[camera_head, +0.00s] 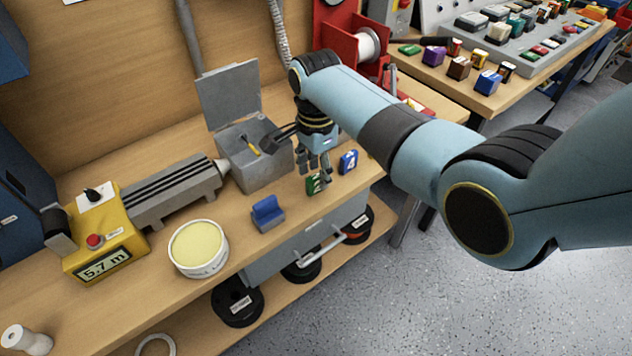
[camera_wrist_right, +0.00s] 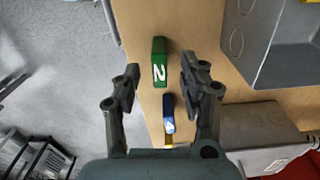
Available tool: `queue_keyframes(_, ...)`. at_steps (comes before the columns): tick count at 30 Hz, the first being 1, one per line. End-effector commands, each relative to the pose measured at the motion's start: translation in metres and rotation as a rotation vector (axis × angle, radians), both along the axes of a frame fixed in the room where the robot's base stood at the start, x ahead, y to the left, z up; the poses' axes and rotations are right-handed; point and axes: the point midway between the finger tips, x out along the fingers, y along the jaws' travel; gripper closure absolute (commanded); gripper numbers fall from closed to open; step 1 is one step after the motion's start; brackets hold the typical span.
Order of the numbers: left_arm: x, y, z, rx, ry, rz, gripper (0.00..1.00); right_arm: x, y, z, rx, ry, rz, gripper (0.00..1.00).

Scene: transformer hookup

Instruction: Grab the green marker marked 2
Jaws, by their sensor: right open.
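The green marker marked 2 (camera_head: 314,184) stands on the wooden bench near its front edge, in the head view partly covered by my right gripper. In the right wrist view the green marker (camera_wrist_right: 159,62) shows its white 2, beyond the fingertips and roughly in line with the gap between them. My right gripper (camera_head: 315,168) is open and empty; its two fingers (camera_wrist_right: 157,78) stand apart in the wrist view. A blue marker marked 4 (camera_head: 348,161) stands beside the green one, and in the wrist view it (camera_wrist_right: 168,112) lies between the fingers' bases. My left gripper is not in view.
An open grey metal box (camera_head: 262,170) with a raised lid stands just behind the markers. A blue block-shaped holder (camera_head: 267,213) and a tub of yellow paste (camera_head: 199,248) are to the left. The bench's front edge is close to the markers, with spools on the shelf below.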

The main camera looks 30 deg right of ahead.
Motion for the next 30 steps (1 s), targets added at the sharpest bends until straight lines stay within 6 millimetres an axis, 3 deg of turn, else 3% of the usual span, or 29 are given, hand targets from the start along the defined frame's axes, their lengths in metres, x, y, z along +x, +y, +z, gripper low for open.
queue_keyframes(3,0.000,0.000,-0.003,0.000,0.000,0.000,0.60,-0.001,0.000,-0.016,0.001,0.002,0.000,0.58)
queue_keyframes(11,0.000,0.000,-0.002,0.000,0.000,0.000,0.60,-0.001,0.001,-0.019,0.001,0.000,0.000,0.58)
queue_keyframes(21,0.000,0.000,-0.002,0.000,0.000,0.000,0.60,-0.001,0.001,-0.019,0.001,0.000,0.000,1.00)
queue_keyframes(30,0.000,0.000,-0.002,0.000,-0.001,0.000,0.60,-0.001,0.001,-0.018,0.001,0.000,0.000,1.00)
